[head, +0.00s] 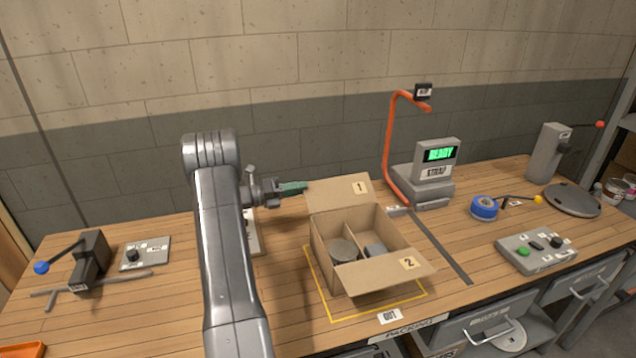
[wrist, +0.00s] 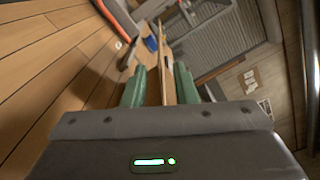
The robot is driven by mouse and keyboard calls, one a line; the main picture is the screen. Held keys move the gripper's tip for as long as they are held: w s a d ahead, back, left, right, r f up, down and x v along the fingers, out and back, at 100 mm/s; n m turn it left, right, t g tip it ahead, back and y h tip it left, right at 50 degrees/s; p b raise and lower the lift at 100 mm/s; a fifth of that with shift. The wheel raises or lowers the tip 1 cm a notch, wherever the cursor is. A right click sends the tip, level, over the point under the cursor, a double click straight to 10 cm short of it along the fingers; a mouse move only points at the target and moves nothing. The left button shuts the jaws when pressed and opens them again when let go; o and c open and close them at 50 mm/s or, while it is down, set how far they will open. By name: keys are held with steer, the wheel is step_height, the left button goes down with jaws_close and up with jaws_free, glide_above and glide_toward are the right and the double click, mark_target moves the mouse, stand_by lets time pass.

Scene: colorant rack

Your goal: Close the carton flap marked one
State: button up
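The open carton (head: 325,262) stands on the bench inside a yellow outline. Its flap marked 1 (head: 338,194) rises from the back edge, leaning away from the opening. Its flap marked 2 (head: 384,270) stands out at the front right. My gripper (head: 300,187) is at the left edge of flap one, fingers pointing right. In the wrist view the green fingers (wrist: 160,88) are apart. A thin tan edge, seemingly flap one (wrist: 166,70), runs between them, with a visible gap at least on the left. Contact cannot be told.
Inside the carton are a round grey can (head: 343,250) and a grey item (head: 375,249) beside a divider. A strap machine (head: 424,182) with a red-orange arm (head: 388,140) stands right of flap one. Blue tape (head: 484,207) and a button box (head: 536,252) lie farther right.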

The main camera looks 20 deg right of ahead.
mark_target(317, 185)
steer(key=d+p, duration=0.1)
steer(key=d, duration=0.5)
steer(key=shift+s+d, duration=0.15)
steer(key=shift+c, duration=0.3)
jaws_close()
stand_by(1.0)
